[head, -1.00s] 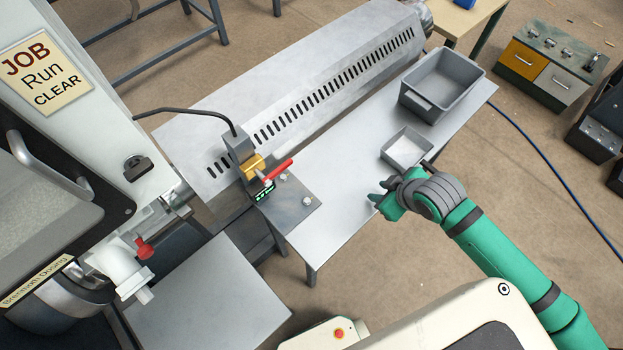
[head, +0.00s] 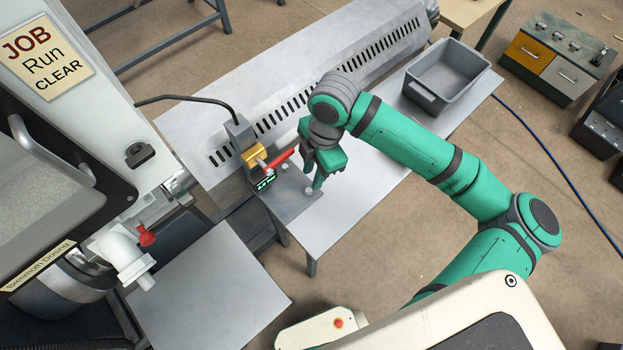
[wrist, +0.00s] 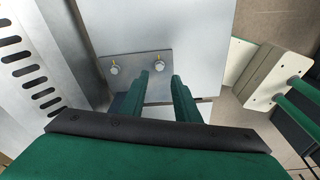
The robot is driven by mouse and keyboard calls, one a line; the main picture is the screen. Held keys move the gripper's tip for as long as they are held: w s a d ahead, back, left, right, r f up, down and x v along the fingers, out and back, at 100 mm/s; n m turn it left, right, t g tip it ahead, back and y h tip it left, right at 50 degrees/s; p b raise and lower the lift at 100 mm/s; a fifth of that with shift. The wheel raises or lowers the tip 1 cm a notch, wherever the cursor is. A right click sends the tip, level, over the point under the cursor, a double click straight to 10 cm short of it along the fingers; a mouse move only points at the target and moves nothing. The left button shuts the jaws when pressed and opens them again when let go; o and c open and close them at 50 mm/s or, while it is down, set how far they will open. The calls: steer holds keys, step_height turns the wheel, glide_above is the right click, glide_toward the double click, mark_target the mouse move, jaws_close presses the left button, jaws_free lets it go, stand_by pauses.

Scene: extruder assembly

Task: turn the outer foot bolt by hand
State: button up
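The outer foot bolt (head: 308,191) is a small pale hex head on the outer corner of the grey foot plate (head: 291,204). It also shows in the wrist view (wrist: 148,64), just past the tip of the left finger. A second, inner bolt (head: 284,166) sits on the same plate, and it is at left in the wrist view (wrist: 115,70). Each bolt has a yellow mark by it. My gripper (head: 313,182) points down close over the outer bolt. Its two green fingers (wrist: 160,75) are apart with nothing between them. Contact with the bolt cannot be told.
A block with a brass fitting (head: 254,156), a red handle (head: 281,158) and a green display stands beside the bolts. The slotted metal cover (head: 340,65) runs behind. A grey bin (head: 447,77) stands at the table's far right end. The table (head: 345,205) is bare in front.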

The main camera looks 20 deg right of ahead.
mark_target(308, 191)
steer(key=shift+a+f, duration=0.2)
steer(key=shift+f, duration=1)
steer(key=shift+a+f, duration=0.15)
steer(key=shift+f, duration=1.1)
steer(key=shift+a+f, duration=0.2)
steer(key=shift+f, duration=1)
steer(key=shift+c, duration=0.6)
jaws_close()
